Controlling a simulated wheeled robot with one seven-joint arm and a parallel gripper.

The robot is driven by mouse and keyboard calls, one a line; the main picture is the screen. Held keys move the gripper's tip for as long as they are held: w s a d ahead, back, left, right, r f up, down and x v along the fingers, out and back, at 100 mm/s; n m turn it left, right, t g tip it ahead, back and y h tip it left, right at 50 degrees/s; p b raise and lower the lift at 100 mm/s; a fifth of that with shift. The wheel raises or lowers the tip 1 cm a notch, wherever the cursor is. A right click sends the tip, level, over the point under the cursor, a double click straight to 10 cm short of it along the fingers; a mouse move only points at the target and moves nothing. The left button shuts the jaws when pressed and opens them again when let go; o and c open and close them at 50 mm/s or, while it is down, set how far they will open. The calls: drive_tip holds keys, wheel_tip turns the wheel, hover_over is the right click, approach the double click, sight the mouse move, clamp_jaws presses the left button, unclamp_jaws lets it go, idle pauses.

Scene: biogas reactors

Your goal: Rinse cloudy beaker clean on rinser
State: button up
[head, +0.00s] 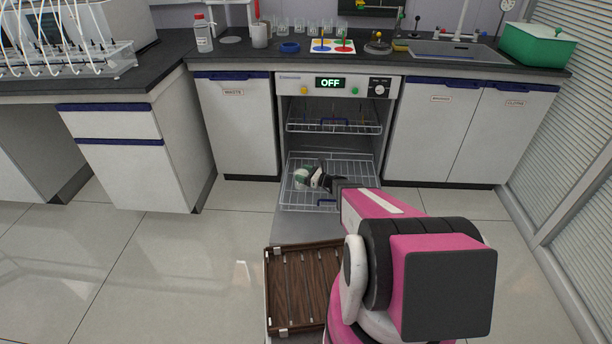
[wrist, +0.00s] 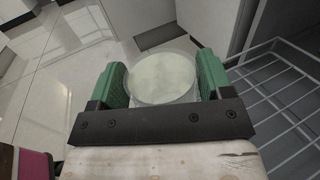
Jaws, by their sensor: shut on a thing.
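My gripper (head: 310,179) is low in front of the open dishwasher, over its pulled-out lower rack (head: 345,168). Its green fingers are shut on a cloudy beaker (wrist: 163,78), seen from above in the wrist view with a whitish-green haze inside. In the head view the beaker (head: 300,175) is small and partly hidden by the gripper. I cannot tell whether it touches the rack. A dark round device (head: 378,46) on the counter, left of the sink, may be the rinser; it is too small to be sure.
The dishwasher (head: 337,84) reads OFF; its upper rack (head: 334,125) is also out. Several clear beakers (head: 298,27), a blue ring (head: 289,47) and a coloured mat (head: 332,46) stand on the counter. The sink (head: 460,52) and a green box (head: 537,46) are at right.

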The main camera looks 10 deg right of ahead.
wheel_tip(320, 180, up, 11)
idle(0.8)
